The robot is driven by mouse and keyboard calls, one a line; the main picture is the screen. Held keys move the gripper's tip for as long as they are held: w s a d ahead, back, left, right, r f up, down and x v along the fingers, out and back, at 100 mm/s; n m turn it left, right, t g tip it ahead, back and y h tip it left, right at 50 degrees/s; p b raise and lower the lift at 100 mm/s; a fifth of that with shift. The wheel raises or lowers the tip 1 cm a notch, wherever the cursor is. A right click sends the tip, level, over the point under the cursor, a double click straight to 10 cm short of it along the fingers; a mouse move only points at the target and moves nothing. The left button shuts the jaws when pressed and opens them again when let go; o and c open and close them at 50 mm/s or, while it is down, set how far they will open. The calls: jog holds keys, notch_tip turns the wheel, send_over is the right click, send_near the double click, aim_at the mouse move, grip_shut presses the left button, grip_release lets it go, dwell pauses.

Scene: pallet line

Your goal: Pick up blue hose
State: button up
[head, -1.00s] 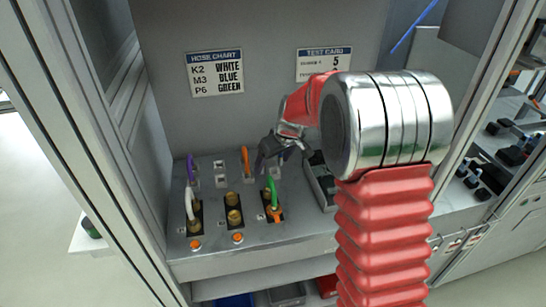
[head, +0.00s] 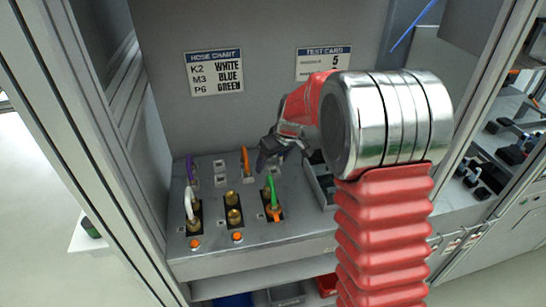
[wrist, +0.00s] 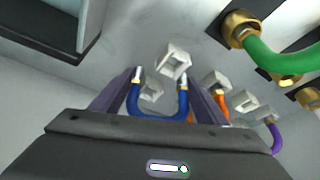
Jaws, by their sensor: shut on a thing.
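The blue hose (wrist: 155,112) is a short U-shaped piece with metal ends. It shows in the wrist view between the two fingers of my gripper (wrist: 163,98), which is shut on it. Its ends point toward the grey panel, close to white square sockets (wrist: 173,60); I cannot tell whether they touch. In the head view my gripper (head: 270,155) is above the rear right of the panel, and the hose cannot be made out there.
The grey panel (head: 210,255) holds a white hose (head: 188,203), a green hose (head: 271,190), an orange hose (head: 246,160) and a purple hose (head: 190,167). Bare brass fittings (head: 233,208) sit mid-panel. A grey tray (head: 322,185) lies right. A hose chart (head: 215,73) hangs behind.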

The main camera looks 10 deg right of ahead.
jog(key=shift+r, duration=0.1)
notch_tip(320, 180, up, 10)
jog(key=shift+f, duration=0.1)
dwell(0.4)
dwell(0.5)
